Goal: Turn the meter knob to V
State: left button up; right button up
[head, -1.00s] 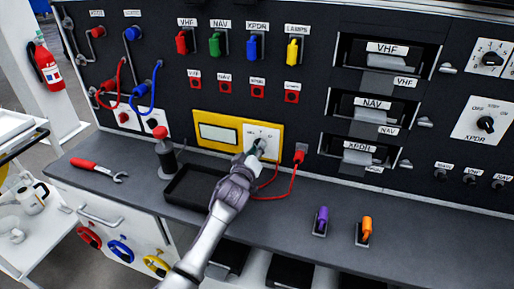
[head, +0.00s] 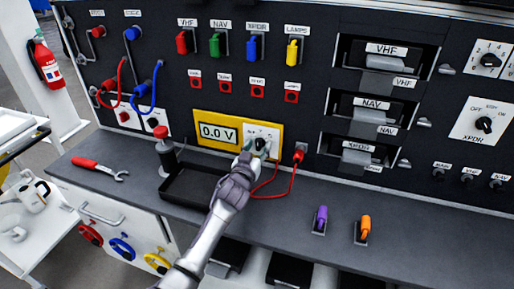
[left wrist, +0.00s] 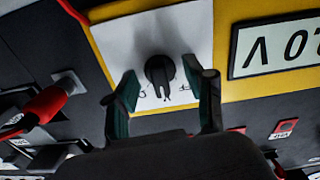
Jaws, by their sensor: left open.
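The yellow meter (head: 199,142) is set in the black panel above the bench. Its display (head: 217,132) reads "0.0 V". The black meter knob (head: 259,143) sits on the white plate at the meter's right side. In the left wrist view the knob (left wrist: 160,70) stands clear on the white plate, its pointer mark toward the gripper. My left gripper (head: 255,157) is at the meter's lower edge, just in front of the knob. In the left wrist view its fingers (left wrist: 165,88) are apart, one on each side of the knob, with visible gaps. My right gripper is not in view.
A red plug (head: 299,154) with a red cable sits right of the meter. A black tray (head: 195,184) and a red-topped post (head: 162,148) stand left of my arm. Purple (head: 321,218) and orange (head: 365,227) levers stand on the bench to the right.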

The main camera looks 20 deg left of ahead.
aim_at(258, 148)
pick_arm(q)
jog(key=shift+s+r+p, duration=0.1)
jog(key=shift+s+p, duration=0.85)
jog(key=shift+s, duration=0.35)
jog(key=shift+s+p, duration=0.6)
jog(key=shift+s, duration=0.6)
